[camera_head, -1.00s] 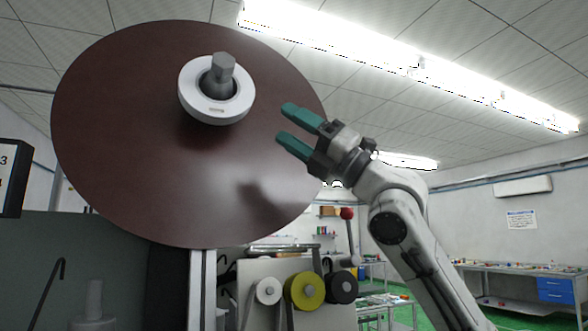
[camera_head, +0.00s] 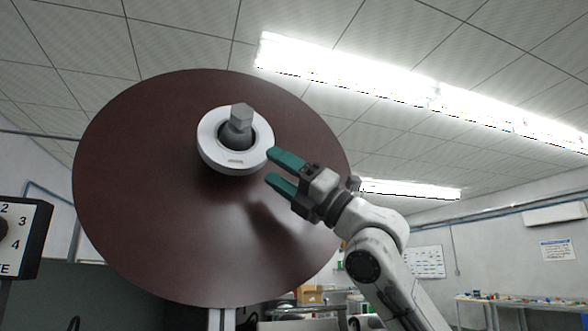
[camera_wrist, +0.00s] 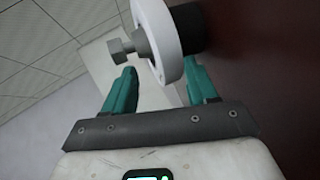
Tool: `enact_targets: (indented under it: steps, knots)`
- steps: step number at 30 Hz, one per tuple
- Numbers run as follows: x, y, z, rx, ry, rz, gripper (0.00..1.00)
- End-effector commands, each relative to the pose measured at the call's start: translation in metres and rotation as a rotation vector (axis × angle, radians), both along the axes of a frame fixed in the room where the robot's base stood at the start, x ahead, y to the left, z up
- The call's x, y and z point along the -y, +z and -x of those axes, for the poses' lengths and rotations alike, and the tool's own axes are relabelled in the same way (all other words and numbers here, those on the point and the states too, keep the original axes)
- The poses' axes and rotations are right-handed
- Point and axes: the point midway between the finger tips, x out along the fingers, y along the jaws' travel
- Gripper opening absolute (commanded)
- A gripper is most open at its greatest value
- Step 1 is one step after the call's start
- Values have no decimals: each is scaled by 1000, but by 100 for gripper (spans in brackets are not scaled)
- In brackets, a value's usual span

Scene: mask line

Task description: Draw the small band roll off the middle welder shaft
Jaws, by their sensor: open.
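A thick white ring-shaped roll (camera_head: 212,150) sits around a dark shaft with a grey hexagonal end (camera_head: 241,114), in front of a large brown disc (camera_head: 150,220). I cannot tell whether this is the small band roll or the middle shaft. My gripper (camera_head: 270,166) is open and empty, its teal fingers pointing left at the roll's lower right edge. In the wrist view the white roll (camera_wrist: 154,22) lies ahead, its lower edge showing between the two spread fingertips (camera_wrist: 160,78). Whether a finger touches it I cannot tell.
The brown disc (camera_wrist: 270,60) stands close on the right in the wrist view. A dial box (camera_head: 22,235) is at the far left. Benches (camera_head: 530,305) stand far back right. The air right of the disc is clear apart from my arm.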

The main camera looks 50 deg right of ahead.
Motion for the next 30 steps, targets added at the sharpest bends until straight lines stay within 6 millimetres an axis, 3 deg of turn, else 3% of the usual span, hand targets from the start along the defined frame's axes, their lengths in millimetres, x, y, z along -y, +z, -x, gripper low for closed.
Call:
enact_targets:
  steps: [15,30]
  knots:
    - [-10,29,-43,0,0,0,57]
    - [-13,33,-51,3,0,0,57]
